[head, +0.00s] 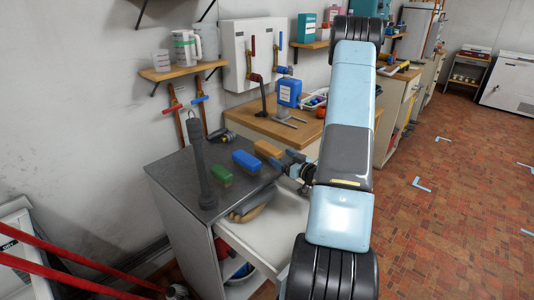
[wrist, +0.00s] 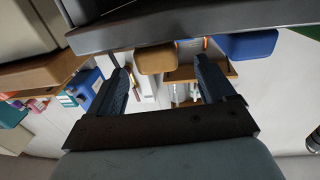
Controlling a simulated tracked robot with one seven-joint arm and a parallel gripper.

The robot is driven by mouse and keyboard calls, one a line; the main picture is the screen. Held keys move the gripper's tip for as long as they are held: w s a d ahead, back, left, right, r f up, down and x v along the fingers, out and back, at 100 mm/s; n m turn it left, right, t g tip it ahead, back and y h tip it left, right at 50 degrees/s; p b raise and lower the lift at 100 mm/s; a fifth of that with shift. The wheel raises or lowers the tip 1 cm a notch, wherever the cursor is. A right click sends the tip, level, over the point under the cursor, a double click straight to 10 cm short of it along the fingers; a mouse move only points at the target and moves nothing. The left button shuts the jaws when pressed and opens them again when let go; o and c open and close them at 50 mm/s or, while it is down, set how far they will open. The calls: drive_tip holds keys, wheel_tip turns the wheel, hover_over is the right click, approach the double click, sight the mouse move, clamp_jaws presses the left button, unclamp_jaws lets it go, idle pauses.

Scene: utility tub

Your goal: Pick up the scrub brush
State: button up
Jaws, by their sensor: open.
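Three small blocks stand in a row on the grey counter (head: 176,177) in the head view: a green one (head: 221,176), a blue one (head: 246,161) and an orange-tan one (head: 268,148). I cannot tell for sure which is the scrub brush. My gripper (head: 283,163) is at the counter's right edge, close to the orange-tan block. In the upside-down wrist view, my gripper (wrist: 160,75) is open with nothing held. The orange-tan block (wrist: 156,58) shows beyond the gap between the fingers. The blue block (wrist: 247,45) is to its right, and the green one (wrist: 306,31) is partly cut off.
A tall dark grey pipe-like object (head: 201,170) stands at the counter's left. An open white drawer (head: 262,244) juts out below, with a tan item (head: 248,209) at its back. A wooden bench (head: 281,129) with a blue container (head: 290,92) lies beyond.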

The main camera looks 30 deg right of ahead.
sight(271, 148)
drive_tip(key=shift+x, duration=3.85)
drive_tip(key=shift+d, duration=0.15)
drive_tip(key=c, duration=1.1)
drive_tip(key=shift+r, duration=0.1)
